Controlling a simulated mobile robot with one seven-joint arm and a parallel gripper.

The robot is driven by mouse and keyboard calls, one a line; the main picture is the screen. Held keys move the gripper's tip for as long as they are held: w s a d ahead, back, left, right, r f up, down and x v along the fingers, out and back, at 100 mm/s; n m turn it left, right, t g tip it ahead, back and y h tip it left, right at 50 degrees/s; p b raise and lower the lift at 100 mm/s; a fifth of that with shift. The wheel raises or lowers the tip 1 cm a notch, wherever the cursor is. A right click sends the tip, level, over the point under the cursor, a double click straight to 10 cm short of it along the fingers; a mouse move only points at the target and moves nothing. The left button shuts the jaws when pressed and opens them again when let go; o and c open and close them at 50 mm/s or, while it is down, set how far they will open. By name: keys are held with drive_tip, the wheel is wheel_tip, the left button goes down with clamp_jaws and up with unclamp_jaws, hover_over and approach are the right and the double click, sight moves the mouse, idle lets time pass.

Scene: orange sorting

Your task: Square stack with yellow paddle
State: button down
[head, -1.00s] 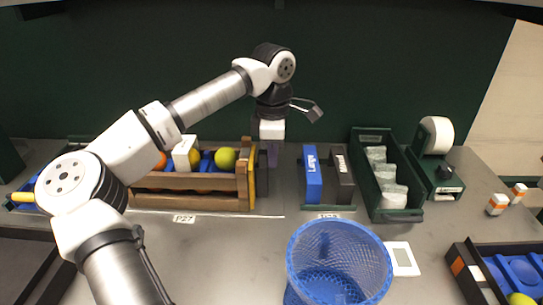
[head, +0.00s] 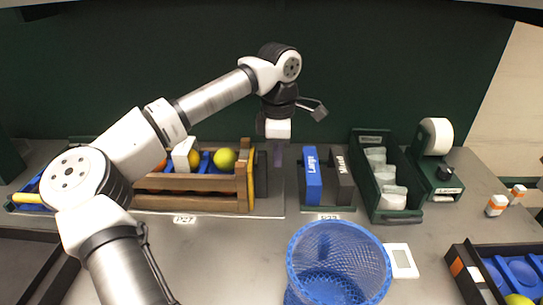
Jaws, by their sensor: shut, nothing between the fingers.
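A stack of wooden crates (head: 190,203) stands left of centre, with blue trays, an orange, yellow-green balls and a white block in its top. A thin yellow upright piece (head: 251,181), perhaps the paddle, stands at the stack's right end, beside a dark panel. A yellow bar (head: 26,198) also shows at the far left; I cannot tell whether it is a handle. My gripper (head: 278,155) is shut and empty, pointing down just right of the stack and the yellow piece, with a visible gap. My forearm hides part of the stack's left side.
A blue mesh basket (head: 338,262) stands in front. Blue and black boxes (head: 313,180) stand right of my gripper, then a green bin (head: 401,215) of white packets and a tape dispenser (head: 437,165). The grey table is clear in front of the stack.

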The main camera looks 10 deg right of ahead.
wheel_tip(320, 180, up, 8)
drive_tip(key=p, duration=0.5)
drive_tip(key=shift+f, duration=0.25)
